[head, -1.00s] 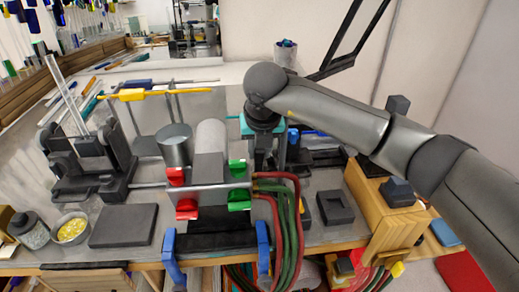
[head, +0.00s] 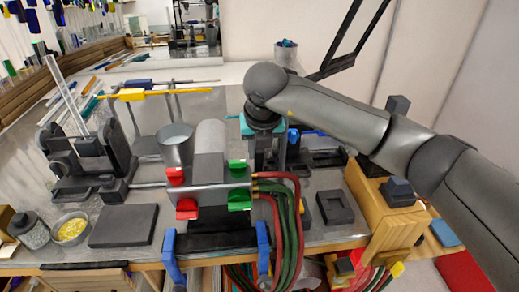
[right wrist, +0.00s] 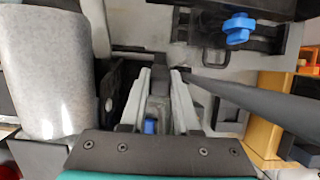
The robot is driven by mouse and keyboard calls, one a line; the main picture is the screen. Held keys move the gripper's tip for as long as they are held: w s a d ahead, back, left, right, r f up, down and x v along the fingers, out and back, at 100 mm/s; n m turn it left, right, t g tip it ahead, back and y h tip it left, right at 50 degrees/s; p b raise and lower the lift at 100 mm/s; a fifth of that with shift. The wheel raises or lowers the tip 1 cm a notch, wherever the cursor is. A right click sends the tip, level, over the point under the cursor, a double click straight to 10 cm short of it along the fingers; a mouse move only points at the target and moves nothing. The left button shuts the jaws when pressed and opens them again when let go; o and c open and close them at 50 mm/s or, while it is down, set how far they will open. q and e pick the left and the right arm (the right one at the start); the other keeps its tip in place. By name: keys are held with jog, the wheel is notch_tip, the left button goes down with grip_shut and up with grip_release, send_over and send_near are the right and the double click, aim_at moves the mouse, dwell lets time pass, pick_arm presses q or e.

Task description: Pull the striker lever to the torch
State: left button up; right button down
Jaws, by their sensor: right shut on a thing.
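The torch (head: 210,140) is a light grey cylinder on a grey block with red and green knobs; its cylinder also shows in the right wrist view (right wrist: 45,75). A metal cup (head: 174,150) stands tilted just left of the torch. My right gripper (right wrist: 160,78) is to the right of the torch, mostly hidden by the arm and torch in the head view. It is shut on a narrow dark grey part with a blue end (right wrist: 150,126), which seems to be the striker lever. How the lever joins the cup is hidden. My left gripper is not in view.
Red and green hoses (head: 280,215) run down in front of the torch. A wooden box (head: 380,212) stands at right, and a dark grey slab (head: 124,225) lies at front left. A blue knob (right wrist: 240,28) is on a dark fixture beyond the gripper.

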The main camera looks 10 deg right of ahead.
jog(key=shift+s+f+t+b, duration=0.3)
jog(key=shift+t+b, duration=0.2)
jog(key=shift+b, duration=0.7)
jog(key=shift+s+t+b, duration=0.3)
jog(key=shift+b, duration=0.3)
jog(key=shift+r, duration=0.1)
jog(key=c, duration=0.6)
grip_release()
jog(key=shift+c, duration=0.2)
jog(key=b+v, duration=0.1)
jog(key=v, duration=1.4)
jog(key=shift+r, duration=0.1)
jog(key=shift+c, duration=0.2)
